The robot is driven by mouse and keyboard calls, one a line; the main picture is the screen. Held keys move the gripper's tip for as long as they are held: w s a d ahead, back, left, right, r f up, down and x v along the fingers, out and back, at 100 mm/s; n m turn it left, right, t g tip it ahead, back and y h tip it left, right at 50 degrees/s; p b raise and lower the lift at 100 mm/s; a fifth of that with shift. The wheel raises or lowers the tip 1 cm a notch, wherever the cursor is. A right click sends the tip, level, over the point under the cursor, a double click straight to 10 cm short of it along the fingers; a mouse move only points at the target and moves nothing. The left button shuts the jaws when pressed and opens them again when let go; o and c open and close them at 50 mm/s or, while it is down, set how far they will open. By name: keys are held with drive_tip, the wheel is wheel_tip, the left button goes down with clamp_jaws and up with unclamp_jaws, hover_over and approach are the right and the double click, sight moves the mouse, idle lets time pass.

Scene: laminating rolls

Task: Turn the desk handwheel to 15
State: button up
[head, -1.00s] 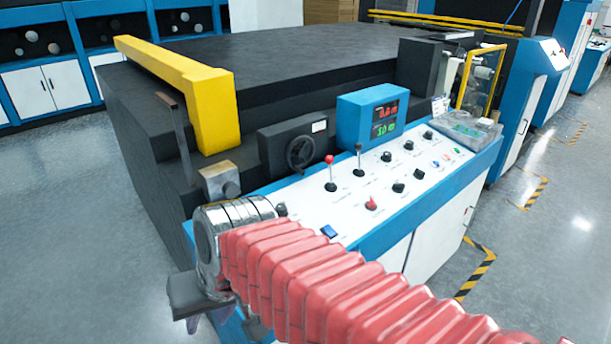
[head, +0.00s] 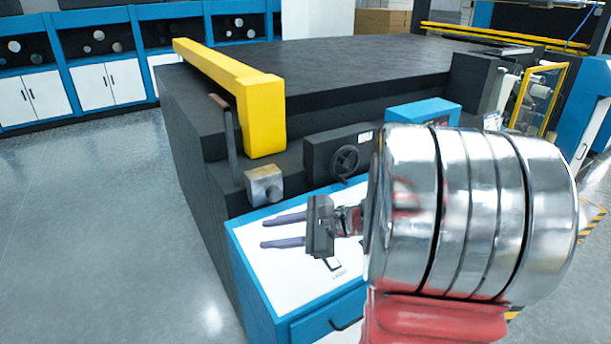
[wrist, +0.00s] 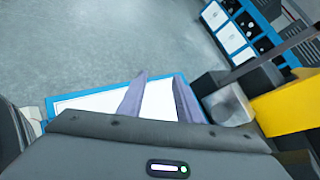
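The black handwheel (head: 345,161) sits on the front of a dark box (head: 318,152) with a small white label, at the back edge of the desk. My gripper (head: 264,232) is over the white desk top (head: 252,240), in front and to the left of the handwheel, and points left. Its two purple fingers are apart and nothing is between them; they also show apart in the wrist view (wrist: 161,77). The handwheel does not show in the wrist view. The blue display box (head: 420,110) is mostly hidden behind my arm, and its reading cannot be made out.
A metal block (head: 264,185) with a knob stands left of the handwheel, beside an upright lever (head: 229,135). A yellow bar (head: 262,115) runs along the dark machine bed (head: 360,62). My arm hides most of the control panel. The floor at left is clear.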

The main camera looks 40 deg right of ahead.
drive_tip(key=d+m+t+h, duration=0.1)
drive_tip(key=d+m, duration=0.2)
drive_tip(key=d, duration=0.3)
drive_tip(key=d+f+m+t+h, duration=0.1)
drive_tip(key=d+m+t+h, duration=0.1)
drive_tip(key=d, duration=0.3)
drive_tip(key=d+m+t+h, duration=0.1)
drive_tip(key=d+m+t, duration=0.1)
drive_tip(key=d, duration=0.4)
drive_tip(key=shift+d+f+m, duration=0.35)
drive_tip(key=shift+f+m, duration=0.05)
drive_tip(key=shift+m, duration=0.4)
drive_tip(key=s+d+m+h, duration=0.1)
drive_tip(key=d+m+h, duration=0.1)
drive_tip(key=d, duration=0.2)
drive_tip(key=s+d+f+m+t+h, duration=0.1)
drive_tip(key=s+d+m+h, duration=0.1)
drive_tip(key=d, duration=0.2)
drive_tip(key=s+d+f+m+t+h, duration=0.1)
drive_tip(key=s+d+m+h, duration=0.1)
drive_tip(key=d, duration=0.3)
drive_tip(key=shift+f, duration=0.2)
approach(350, 166)
drive_tip(key=w+a+f, duration=0.2)
drive_tip(key=w, duration=0.1)
drive_tip(key=w+a+f, duration=0.1)
drive_tip(key=w+a, duration=0.1)
drive_tip(key=shift+w+f, duration=0.1)
drive_tip(key=shift+w, duration=0.1)
drive_tip(key=shift+c, duration=0.4)
